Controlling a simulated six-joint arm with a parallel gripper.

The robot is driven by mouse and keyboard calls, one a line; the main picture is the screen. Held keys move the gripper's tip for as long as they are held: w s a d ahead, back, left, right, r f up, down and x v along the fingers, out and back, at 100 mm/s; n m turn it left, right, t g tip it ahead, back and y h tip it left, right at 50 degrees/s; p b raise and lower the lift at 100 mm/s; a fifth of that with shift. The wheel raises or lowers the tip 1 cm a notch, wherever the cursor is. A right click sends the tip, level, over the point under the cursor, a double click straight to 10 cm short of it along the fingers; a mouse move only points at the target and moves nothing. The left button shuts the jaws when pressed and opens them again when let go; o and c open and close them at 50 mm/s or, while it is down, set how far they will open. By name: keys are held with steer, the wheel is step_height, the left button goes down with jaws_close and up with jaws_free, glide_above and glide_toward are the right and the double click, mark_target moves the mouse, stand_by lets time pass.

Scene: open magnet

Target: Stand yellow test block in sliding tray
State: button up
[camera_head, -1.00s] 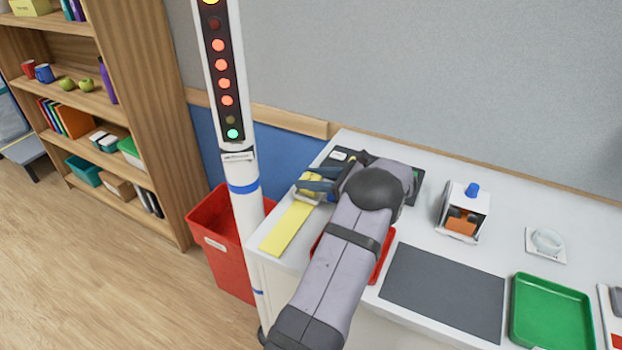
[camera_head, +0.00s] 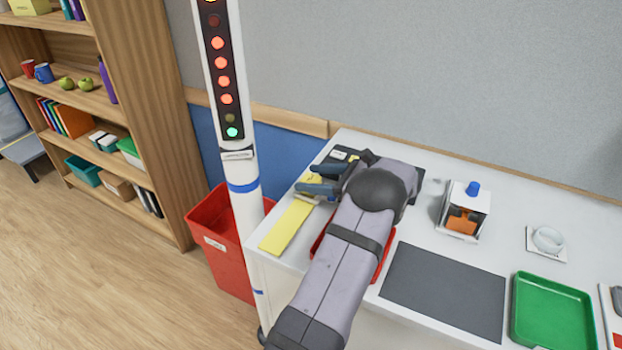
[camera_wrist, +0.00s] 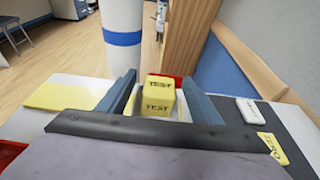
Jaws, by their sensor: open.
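The yellow test block (camera_wrist: 158,98) has TEST printed on its top and side. In the wrist view it stands between the two fingers of my gripper (camera_wrist: 157,84), with a gap visible on its right; contact on the left is hard to tell. In the head view the block (camera_head: 312,180) shows only partly behind the fingers of my gripper (camera_head: 310,182), at the left end of the white table. My gripper is open. No part is clearly marked as the sliding tray; a white housing (camera_head: 482,204) with a blue knob holds an orange part (camera_head: 463,221).
A yellow mat (camera_head: 287,225) lies at the table's left edge, beside a white post (camera_head: 245,190) with lights. A red tray (camera_head: 386,256) is mostly under my arm. A grey mat (camera_head: 443,291), green tray (camera_head: 550,312) and white dish (camera_head: 548,239) lie to the right. A ZERO label (camera_wrist: 272,148) is near my gripper.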

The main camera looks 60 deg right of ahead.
steer(key=b+v, duration=0.1)
steer(key=v, duration=0.3)
steer(key=shift+s+b, duration=0.35)
steer(key=shift+v, duration=0.9)
steer(key=shift+r, duration=0.15)
